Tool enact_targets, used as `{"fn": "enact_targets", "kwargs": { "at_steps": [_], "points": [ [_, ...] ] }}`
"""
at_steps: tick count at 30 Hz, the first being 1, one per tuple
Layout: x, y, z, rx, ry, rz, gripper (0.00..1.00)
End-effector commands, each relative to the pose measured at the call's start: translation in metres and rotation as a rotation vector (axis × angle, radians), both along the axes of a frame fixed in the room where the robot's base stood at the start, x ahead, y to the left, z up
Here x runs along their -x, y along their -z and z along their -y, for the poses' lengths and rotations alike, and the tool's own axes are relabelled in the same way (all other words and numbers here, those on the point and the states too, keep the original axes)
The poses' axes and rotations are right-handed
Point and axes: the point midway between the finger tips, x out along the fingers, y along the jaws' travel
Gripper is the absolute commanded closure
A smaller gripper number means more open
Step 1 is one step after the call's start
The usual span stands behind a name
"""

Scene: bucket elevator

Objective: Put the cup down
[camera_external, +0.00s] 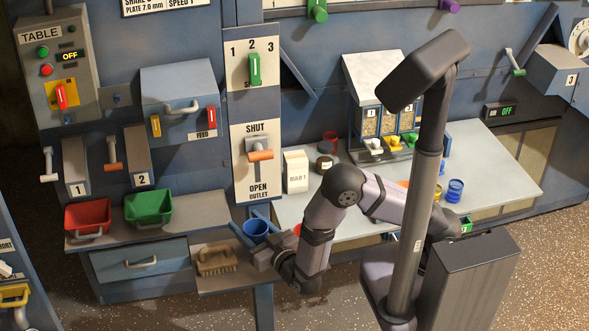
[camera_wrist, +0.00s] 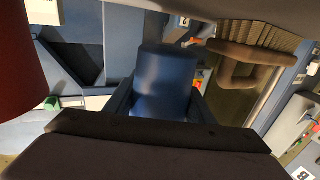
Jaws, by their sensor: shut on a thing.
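A blue cup (camera_external: 255,230) is held by my gripper (camera_external: 256,228), near the right end of the shelf on the left side of the machine. In the wrist view the blue cup (camera_wrist: 166,82) fills the middle, between the two dark fingers of my gripper (camera_wrist: 163,105), which are shut on its sides. In the external view the cup looks upright. Whether its base touches any surface cannot be told.
A red bin (camera_external: 88,216) and a green bin (camera_external: 149,207) stand on the shelf at left. A brush (camera_external: 216,260) lies on a lower ledge beside the gripper. The white table (camera_external: 500,180) at right carries a white box (camera_external: 296,171) and several small cups, including a blue one (camera_external: 455,190).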

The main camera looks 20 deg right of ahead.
Motion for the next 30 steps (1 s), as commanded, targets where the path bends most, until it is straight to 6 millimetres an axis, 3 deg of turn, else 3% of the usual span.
{"fn": "enact_targets", "kwargs": {
  "at_steps": [5,15,29,30],
  "points": [
    [0.0,0.005,0.0,0.001,0.0,0.0,0.73],
    [0.0,0.034,0.0,0.0,-0.001,0.0,0.73],
    [0.0,0.04,0.0,-0.001,-0.001,0.0,0.73],
    [0.0,0.04,0.0,-0.001,-0.001,0.0,0.49]
  ]
}}
